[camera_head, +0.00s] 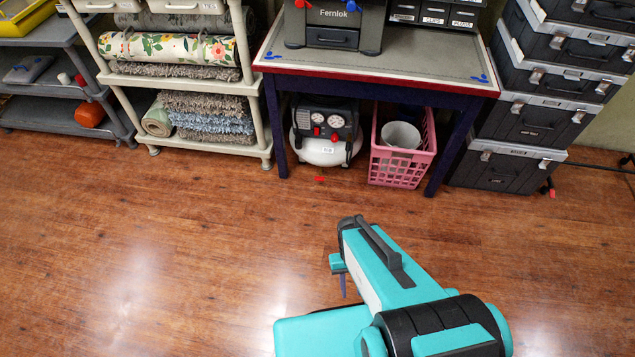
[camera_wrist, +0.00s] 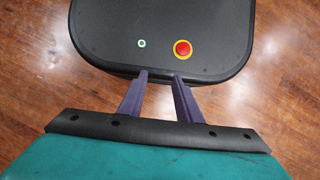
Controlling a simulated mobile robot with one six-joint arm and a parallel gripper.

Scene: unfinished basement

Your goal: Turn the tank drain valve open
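An air compressor with a white tank (camera_head: 320,151) and a black top with gauges (camera_head: 325,119) stands on the floor under the workbench. A small red piece (camera_head: 319,179) shows low at the tank's front, near the floor. It may be the drain valve, but it is too small to tell its position. My gripper (camera_head: 342,294) is in front of the bench, well apart from the compressor. In the wrist view its two purple fingers (camera_wrist: 160,78) are apart with nothing between them. They point down over my own base. The compressor is not in the wrist view.
A pink basket (camera_head: 401,164) with a white bucket (camera_head: 400,135) stands right of the compressor. The workbench (camera_head: 380,62) overhangs both, its legs at either side. Shelves (camera_head: 185,84) stand left, stacked black cases (camera_head: 515,166) right. The wooden floor in front is clear.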

